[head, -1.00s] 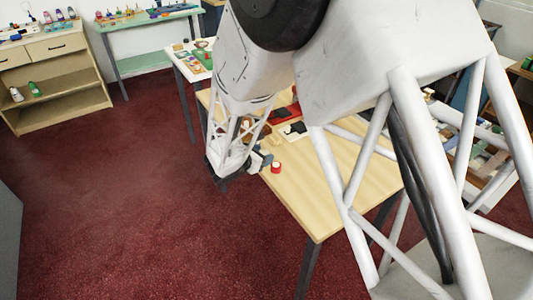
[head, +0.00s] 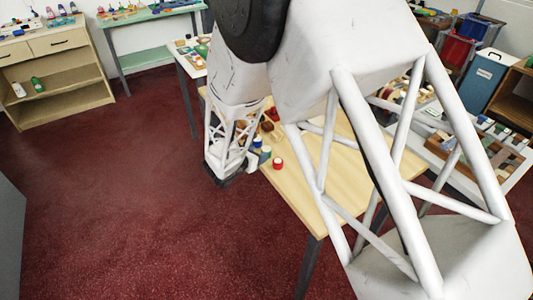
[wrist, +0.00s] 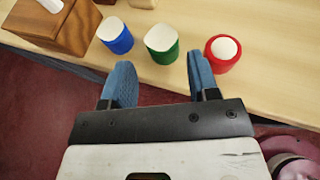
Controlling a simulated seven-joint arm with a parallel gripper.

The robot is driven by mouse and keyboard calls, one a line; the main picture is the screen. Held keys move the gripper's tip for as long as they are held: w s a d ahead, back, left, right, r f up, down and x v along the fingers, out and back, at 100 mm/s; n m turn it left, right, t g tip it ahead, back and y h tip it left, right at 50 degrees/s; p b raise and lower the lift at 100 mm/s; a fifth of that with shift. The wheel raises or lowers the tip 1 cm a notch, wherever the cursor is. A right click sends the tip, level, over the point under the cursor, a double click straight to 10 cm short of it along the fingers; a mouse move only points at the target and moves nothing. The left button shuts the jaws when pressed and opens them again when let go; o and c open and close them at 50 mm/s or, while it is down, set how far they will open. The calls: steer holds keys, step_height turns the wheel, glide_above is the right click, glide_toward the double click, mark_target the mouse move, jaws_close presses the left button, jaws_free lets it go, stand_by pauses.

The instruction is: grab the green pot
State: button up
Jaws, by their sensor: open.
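The green pot (wrist: 162,45) has a pale white top and stands upright near the table's edge in the wrist view. A blue pot (wrist: 115,36) stands to its left and a red pot (wrist: 222,53) with a white rounded top to its right. My gripper (wrist: 160,72) is open and empty. Its two blue fingers are apart, short of the pots, with the green pot ahead of the gap between them. In the head view the red pot (head: 278,163) shows beside my gripper, whose fingers are mostly hidden by my arm.
A wooden box (wrist: 75,38) stands left of the pots on the wooden table (wrist: 275,60). The table is clear to the right of the red pot. Red floor lies beyond the table's edge. A shelf unit (head: 72,103) stands far left in the head view.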

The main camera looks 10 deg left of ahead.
steer(key=shift+w+f, duration=0.1)
steer(key=shift+w, duration=0.1)
steer(key=shift+x, duration=2.5)
steer(key=shift+s+d+f, duration=0.1)
steer(key=shift+d+f, duration=0.05)
steer(key=c, duration=0.7)
